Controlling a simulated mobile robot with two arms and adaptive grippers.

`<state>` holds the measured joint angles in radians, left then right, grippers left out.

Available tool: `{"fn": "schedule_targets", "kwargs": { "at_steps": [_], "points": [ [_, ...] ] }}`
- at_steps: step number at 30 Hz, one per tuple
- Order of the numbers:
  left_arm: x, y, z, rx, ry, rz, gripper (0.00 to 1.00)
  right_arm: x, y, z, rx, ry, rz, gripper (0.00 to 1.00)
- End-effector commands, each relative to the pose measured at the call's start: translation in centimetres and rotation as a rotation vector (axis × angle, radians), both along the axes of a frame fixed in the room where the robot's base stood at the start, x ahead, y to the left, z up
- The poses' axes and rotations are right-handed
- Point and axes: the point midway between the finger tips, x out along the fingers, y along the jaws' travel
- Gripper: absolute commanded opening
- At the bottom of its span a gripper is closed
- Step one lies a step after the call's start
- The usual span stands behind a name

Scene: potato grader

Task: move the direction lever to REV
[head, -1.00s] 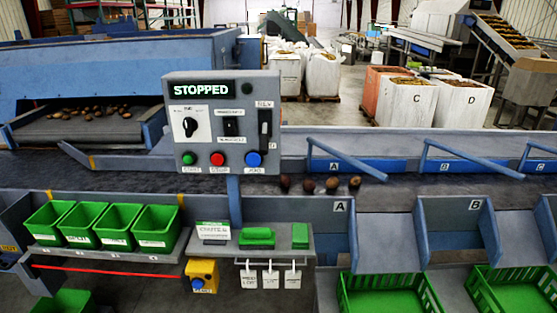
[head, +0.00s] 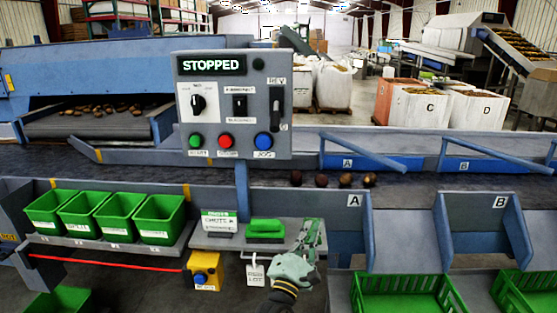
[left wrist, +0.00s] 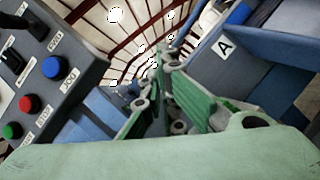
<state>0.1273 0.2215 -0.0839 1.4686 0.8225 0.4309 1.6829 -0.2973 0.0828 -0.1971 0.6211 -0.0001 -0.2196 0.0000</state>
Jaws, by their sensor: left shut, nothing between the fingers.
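The direction lever (head: 277,99) is a dark upright handle in a slot at the right side of the grey control panel (head: 184,117), under a REV label. I cannot tell for sure where in its slot it sits. In the left wrist view a black handle (left wrist: 12,55) shows at the upper left on the panel, beside the blue JOG button (left wrist: 55,67). My left gripper (head: 313,226) is shut and empty, below and right of the panel, in front of the small shelf. Its fingers (left wrist: 160,70) point up in the wrist view. My right gripper is not in view.
The panel display (head: 211,65) reads STOPPED. A dial (head: 198,103), a black switch (head: 239,104), and green, red and blue buttons lie near the lever. The shelf (head: 215,241) holds a green block (head: 266,228). Blue diverter arm A (head: 364,152) is to the right.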

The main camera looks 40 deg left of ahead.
Motion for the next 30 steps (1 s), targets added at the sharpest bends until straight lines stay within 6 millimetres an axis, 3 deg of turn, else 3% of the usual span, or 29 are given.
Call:
{"fn": "schedule_targets", "kwargs": {
  "at_steps": [1, 3, 6, 9, 13, 23, 30],
  "points": [
    [-0.1, 1.3, 3.7, -0.142, -0.139, -0.017, 0.0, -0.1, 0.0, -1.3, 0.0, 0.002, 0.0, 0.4],
    [-0.9, 3.2, 8.2, -0.329, -0.306, -0.051, 0.0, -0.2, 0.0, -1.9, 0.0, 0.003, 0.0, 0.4],
    [-2.2, 5.3, 12.4, -0.523, -0.49, -0.101, 0.0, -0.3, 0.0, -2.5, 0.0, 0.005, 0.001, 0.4],
    [-3.2, 6.6, 14.6, -0.638, -0.601, -0.14, 0.0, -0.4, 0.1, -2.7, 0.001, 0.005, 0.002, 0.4],
    [-3.7, 7.3, 15.7, -0.695, -0.654, -0.161, 0.0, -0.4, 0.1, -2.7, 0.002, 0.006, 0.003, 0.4],
    [-3.6, 7.3, 15.8, -0.694, -0.653, -0.161, 0.0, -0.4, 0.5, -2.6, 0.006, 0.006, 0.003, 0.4],
    [-1.8, 8.6, 18.2, -0.691, -0.654, -0.161, 0.0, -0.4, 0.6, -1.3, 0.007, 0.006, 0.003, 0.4]
  ]
}}
